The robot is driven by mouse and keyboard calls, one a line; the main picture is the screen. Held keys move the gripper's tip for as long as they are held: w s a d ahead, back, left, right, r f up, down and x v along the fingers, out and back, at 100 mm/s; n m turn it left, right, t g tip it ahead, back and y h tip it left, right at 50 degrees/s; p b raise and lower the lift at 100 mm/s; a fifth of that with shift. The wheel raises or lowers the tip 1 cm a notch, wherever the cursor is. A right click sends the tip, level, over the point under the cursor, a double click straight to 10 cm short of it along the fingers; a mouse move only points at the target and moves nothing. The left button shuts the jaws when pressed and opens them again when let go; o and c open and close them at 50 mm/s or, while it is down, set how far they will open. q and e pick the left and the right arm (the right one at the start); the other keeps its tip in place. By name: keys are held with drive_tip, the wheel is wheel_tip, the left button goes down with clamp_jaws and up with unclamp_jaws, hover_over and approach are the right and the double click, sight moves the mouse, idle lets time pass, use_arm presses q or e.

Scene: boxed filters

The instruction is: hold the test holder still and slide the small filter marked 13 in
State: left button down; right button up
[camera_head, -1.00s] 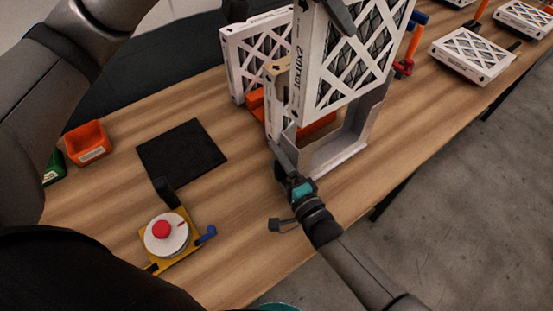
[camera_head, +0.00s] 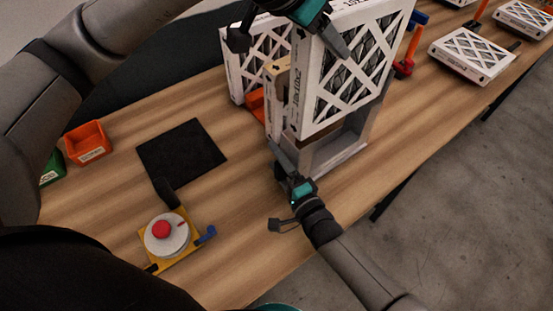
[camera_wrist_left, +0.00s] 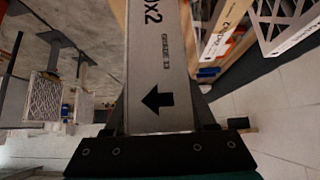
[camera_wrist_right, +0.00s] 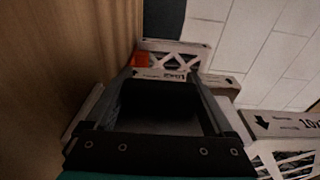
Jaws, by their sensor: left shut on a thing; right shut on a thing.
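The small filter (camera_head: 352,72), white-framed with a lattice face, stands upright over the test holder. Its edge reads "GRADE 13" with an arrow in the left wrist view (camera_wrist_left: 160,70). My left gripper (camera_head: 337,40) is shut on its top edge. The grey test holder (camera_head: 340,152) stands on the table, its lower frame showing below the filter. The filter's lower part overlaps the holder; how far it sits in the slot cannot be told. My right gripper (camera_head: 281,160) is shut on the holder's near side; the gripped part is dark in the right wrist view.
Another lattice filter (camera_head: 240,70) stands behind to the left, with an orange part beside it. A black mat (camera_head: 182,152), a red-button device (camera_head: 165,234) and an orange bin (camera_head: 88,143) are on the left. More filters (camera_head: 470,52) lie at the right.

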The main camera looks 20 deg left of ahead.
sight(316, 112)
use_arm(q)
drive_tip(key=shift+f, duration=1.95)
drive_tip(key=shift+f, duration=2)
drive_tip(key=shift+f, duration=2.05)
drive_tip(key=shift+f, duration=2.05)
